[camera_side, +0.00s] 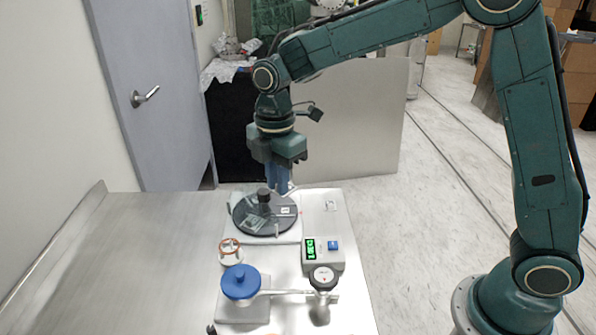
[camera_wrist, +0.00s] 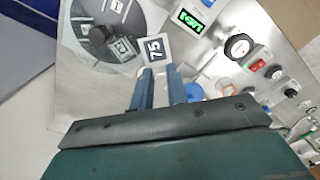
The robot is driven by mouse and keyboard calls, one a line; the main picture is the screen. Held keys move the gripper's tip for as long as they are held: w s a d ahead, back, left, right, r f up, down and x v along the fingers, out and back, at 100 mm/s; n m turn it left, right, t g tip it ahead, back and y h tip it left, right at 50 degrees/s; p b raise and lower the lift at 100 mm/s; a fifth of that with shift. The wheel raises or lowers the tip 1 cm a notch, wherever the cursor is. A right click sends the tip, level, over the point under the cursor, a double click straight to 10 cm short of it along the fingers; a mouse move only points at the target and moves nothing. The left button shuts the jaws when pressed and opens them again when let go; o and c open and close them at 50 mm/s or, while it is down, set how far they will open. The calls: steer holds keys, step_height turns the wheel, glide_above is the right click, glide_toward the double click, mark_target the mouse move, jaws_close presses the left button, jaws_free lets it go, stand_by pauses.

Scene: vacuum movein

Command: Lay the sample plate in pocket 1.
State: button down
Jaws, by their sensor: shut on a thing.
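A small white plate with a dark square reading "75" (camera_wrist: 155,49) shows at the tips of my gripper (camera_wrist: 160,70) in the wrist view; I take it for the sample plate. The gripper's two blue fingers are shut on it. In the side view my gripper (camera_side: 279,191) points down over the far side of a round dark disc (camera_side: 247,208), and a white labelled piece (camera_side: 287,211) shows just below the fingertips. Whether it touches the disc is unclear. Another greyish plate (camera_wrist: 123,47) lies on the disc. Pocket numbers are too small to read surely.
A black knob (camera_side: 264,195) rises from the disc's middle, close to the fingers. The bench's left side is clear.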

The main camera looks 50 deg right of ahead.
steer(key=shift+w+d+f+m, duration=0.2)
steer(key=shift+d+f+m, duration=1.55)
steer(key=shift+m, duration=1.25)
steer(key=shift+w+d+f+m, duration=0.15)
steer(key=shift+d+f+m, duration=1.6)
steer(key=shift+m, duration=1.25)
steer(key=shift+w+d+f+m, duration=0.2)
steer(key=shift+d+f+m, duration=1.2)
steer(key=shift+d+m, duration=1.15)
steer(key=shift+w+a+r+m, duration=0.1)
steer(key=shift+a+r+m, duration=0.05)
steer(key=shift+a+m, duration=0.45)
steer(key=w+r+m, duration=0.2)
steer(key=r+m, duration=0.6)
steer(key=m, duration=0.5)
steer(key=w+a+r+m, duration=0.1)
steer(key=w+r+m, duration=0.1)
steer(key=r+m, duration=0.6)
steer(key=m, duration=0.5)
steer(key=shift+a+r+m, duration=0.15)
steer(key=shift+r+m, duration=0.1)
steer(key=shift+m, duration=0.1)
step_height(320, 180, down, 16)
steer(key=shift+r, duration=0.1)
